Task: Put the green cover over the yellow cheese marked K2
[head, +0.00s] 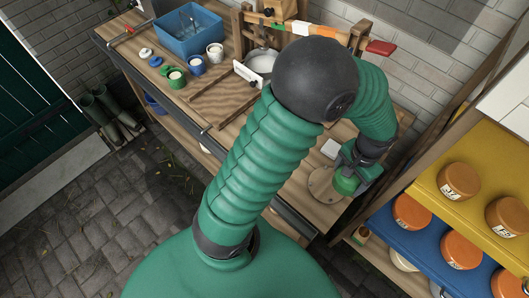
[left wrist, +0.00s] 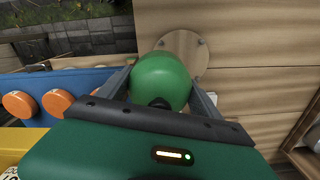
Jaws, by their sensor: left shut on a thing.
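My left gripper (head: 352,170) is shut on the green cover (head: 345,184) at the right end of the bench. In the left wrist view the green cover (left wrist: 160,76) is a smooth dome between the two fingers. It is over or just beside a round wooden board (head: 323,186); whether it touches the board I cannot tell. The board also shows in the left wrist view (left wrist: 188,45), partly hidden by the cover. I cannot make out a yellow cheese marked K2. Labelled orange cheeses (head: 458,181) stand on the shelves at right. My right gripper is not in view.
The yellow shelf (head: 433,193) and blue shelf (head: 381,219) stand close to the right of the bench. A blue tub (head: 188,33), several small pots (head: 196,65) and a wooden board (head: 221,97) occupy the bench's left part. A white tile (head: 331,148) lies near the gripper.

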